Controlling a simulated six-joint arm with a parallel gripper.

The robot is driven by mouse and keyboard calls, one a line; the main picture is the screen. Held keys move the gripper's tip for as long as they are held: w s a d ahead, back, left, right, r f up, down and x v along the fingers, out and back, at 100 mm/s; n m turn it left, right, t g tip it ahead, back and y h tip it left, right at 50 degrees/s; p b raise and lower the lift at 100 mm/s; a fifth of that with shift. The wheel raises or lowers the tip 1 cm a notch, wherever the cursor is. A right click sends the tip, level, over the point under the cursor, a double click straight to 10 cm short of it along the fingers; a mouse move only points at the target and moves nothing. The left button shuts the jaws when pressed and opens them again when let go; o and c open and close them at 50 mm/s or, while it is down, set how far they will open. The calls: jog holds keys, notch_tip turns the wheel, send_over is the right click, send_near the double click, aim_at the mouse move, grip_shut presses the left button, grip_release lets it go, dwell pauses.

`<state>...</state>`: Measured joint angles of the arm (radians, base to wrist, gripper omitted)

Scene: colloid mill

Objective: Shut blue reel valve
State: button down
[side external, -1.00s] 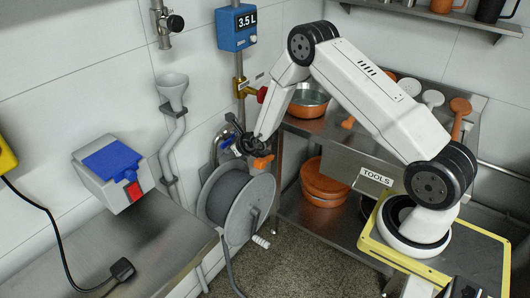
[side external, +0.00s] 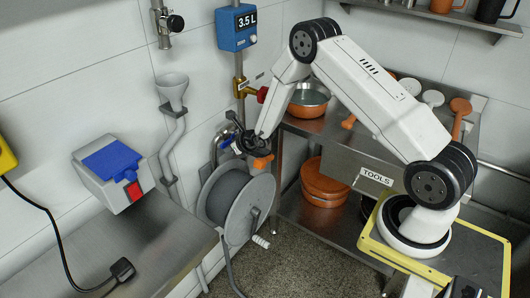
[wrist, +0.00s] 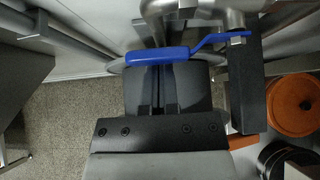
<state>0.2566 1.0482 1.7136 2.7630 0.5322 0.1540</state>
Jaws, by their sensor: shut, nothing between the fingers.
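The blue valve lever (wrist: 157,55) lies across the upper middle of the wrist view, its bent arm running right to a bolt on the metal pipe fitting (wrist: 205,10). In the side view only a little of the blue lever (side external: 227,141) shows above the grey hose reel (side external: 222,200); my gripper hides much of the valve. My gripper (side external: 243,143) is beside it, pointing toward the wall. In the wrist view my gripper's fingers (wrist: 158,80) are shut and empty, with their tips close to the lever's underside. I cannot tell whether they touch it.
A blue display (side external: 238,28) reading 3.5 L and a red-handled valve (side external: 262,95) are above on the wall pipe. A steel shelf with orange pots (side external: 325,182) stands to the right, a metal bench (side external: 150,240) to the left. The floor between is open.

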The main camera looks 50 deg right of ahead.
jog(key=shift+w+r+m+y, duration=0.1)
jog(key=shift+r+m+y, duration=0.2)
jog(key=shift+r+y, duration=0.2)
dwell(0.6)
jog(key=shift+r+m+y, duration=0.35)
jog(key=shift+m+y, duration=0.35)
jog(key=shift+y, duration=0.4)
jog(key=shift+r, duration=0.4)
jog(key=d+r+m+t+y, duration=0.3)
jog(key=d+r+m+y, duration=0.1)
jog(key=m+y, duration=0.3)
jog(key=shift+d+r, duration=0.4)
jog(key=shift+d, duration=0.3)
dwell(0.4)
